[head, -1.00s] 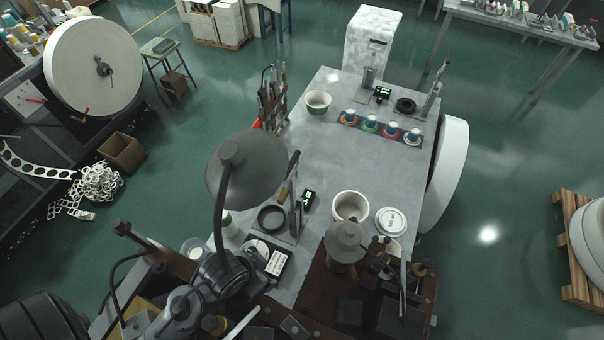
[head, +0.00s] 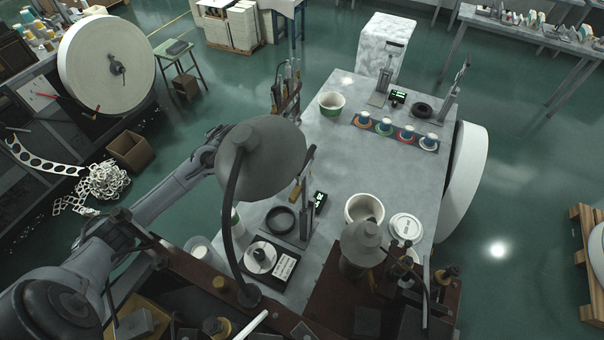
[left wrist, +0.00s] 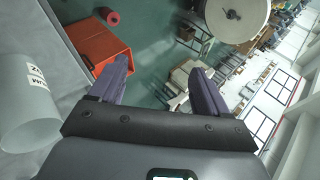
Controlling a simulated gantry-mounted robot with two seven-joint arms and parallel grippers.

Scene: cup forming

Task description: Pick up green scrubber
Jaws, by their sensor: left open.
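I cannot make out a green scrubber for certain. A round green piece (head: 384,127) with a blue-and-white top stands on the dark strip at the far side of the bench; it is too small to identify. My left arm reaches in from the left in the head view, and its gripper is hidden behind the grey lamp shade. In the left wrist view my left gripper (left wrist: 159,88) has its two purple-grey fingers wide apart. Nothing is between them but distant floor and furniture. My right gripper is not in view.
The grey bench (head: 365,160) is clear in its middle. The lamp shade (head: 262,157) overhangs its left side. A green-banded pot (head: 331,105) stands at the far left, a white bowl (head: 363,208) nearer. An orange bin (left wrist: 97,45) and a labelled cylinder (left wrist: 27,105) show in the left wrist view.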

